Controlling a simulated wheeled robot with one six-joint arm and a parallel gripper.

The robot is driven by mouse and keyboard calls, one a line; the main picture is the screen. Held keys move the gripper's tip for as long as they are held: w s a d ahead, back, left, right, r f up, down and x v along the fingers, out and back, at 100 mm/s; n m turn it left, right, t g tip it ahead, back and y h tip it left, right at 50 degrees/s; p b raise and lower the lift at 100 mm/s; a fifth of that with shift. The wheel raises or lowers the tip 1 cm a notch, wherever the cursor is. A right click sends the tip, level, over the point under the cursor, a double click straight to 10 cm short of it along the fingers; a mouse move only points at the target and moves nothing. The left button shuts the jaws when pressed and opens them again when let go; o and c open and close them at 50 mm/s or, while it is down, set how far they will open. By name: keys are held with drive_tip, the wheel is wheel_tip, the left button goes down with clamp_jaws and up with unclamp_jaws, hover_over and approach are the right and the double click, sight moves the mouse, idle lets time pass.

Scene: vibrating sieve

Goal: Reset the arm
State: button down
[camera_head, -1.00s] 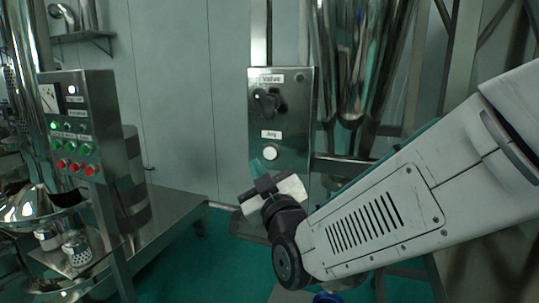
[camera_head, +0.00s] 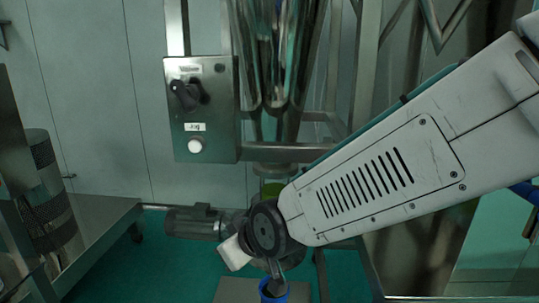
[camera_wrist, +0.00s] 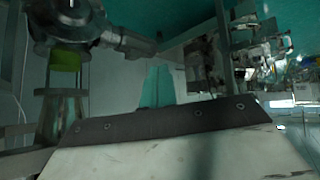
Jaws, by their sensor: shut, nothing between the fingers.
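My arm reaches in from the right in the head view, white with a slotted side panel, and bends at a dark wrist joint low in the middle. A white wrist part shows at the left of that joint; the fingers are not clear there. The fingers touch nothing that I can make out.
A steel control box (camera_head: 216,131) with a dark knob and a white button labelled Jog is on the frame above and left of my wrist. A steel table (camera_head: 93,222) stands at left. A blue-rimmed container (camera_head: 267,293) is just below my wrist. Green floor is open between.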

drive_tip(key=s+d+r+m+g+h, duration=0.1)
drive_tip(key=s+d+r+m+h, duration=0.1)
drive_tip(key=s+d, duration=0.4)
drive_tip(key=s+d+r+m+g+h, duration=0.1)
drive_tip(key=s+d+m, duration=0.3)
drive_tip(key=d, duration=1.3)
drive_tip(key=s+d+r+m+g+h, duration=0.2)
drive_tip(key=s+d+m+g+h, duration=0.1)
drive_tip(key=s+d, duration=0.6)
drive_tip(key=shift+s+d+r+m, duration=0.3)
drive_tip(key=shift+d+m, duration=0.3)
drive_tip(key=shift+d, duration=0.65)
